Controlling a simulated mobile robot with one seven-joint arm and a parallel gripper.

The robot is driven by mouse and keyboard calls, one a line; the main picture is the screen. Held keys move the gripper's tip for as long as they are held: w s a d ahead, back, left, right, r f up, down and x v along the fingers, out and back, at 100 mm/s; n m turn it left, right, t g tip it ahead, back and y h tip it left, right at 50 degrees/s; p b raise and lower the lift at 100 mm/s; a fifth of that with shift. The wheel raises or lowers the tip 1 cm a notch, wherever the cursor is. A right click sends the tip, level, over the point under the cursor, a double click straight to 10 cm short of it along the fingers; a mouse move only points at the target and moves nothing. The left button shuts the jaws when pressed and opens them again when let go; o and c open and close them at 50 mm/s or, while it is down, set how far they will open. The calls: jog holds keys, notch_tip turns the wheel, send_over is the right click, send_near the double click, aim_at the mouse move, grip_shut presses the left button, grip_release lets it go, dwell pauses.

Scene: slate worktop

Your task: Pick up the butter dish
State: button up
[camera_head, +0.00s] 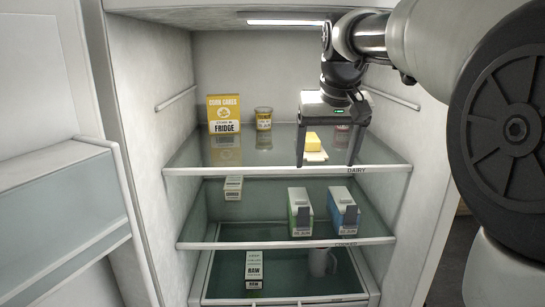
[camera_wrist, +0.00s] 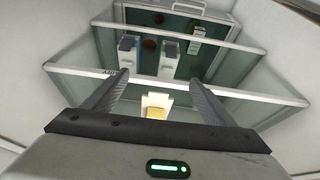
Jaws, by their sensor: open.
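The butter dish (camera_head: 316,157), a white dish with a yellow block of butter on it, sits on the top glass shelf, whose front edge reads DAIRY. In the wrist view the butter dish (camera_wrist: 156,101) shows between my fingers, close to the palm edge. My gripper (camera_head: 326,161) is open and empty, reaching in over the top shelf with its fingers pointing down. In the head view its two fingers stand left and right of the dish. In the wrist view my gripper (camera_wrist: 159,79) shows both fingers spread apart. I see no contact with the dish.
Green (camera_head: 300,212) and blue (camera_head: 343,210) cartons stand below. The fridge door (camera_head: 55,210) is open at left.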

aim_at(311, 137)
jog(key=w+p, duration=0.1)
jog(key=w, duration=0.9)
jog(key=shift+w+a+f+p, duration=0.15)
jog(key=shift+a+f+p, duration=0.05)
jog(key=shift+p, duration=0.15)
jog(key=w+p, duration=0.2)
jog(key=w, duration=0.2)
jog(key=shift+w, duration=0.35)
jog(key=shift+f+b, duration=0.35)
jog(key=shift+f, duration=0.25)
jog(key=c, duration=1.3)
jog(key=shift+c, duration=0.6)
jog(key=shift+r, duration=0.2)
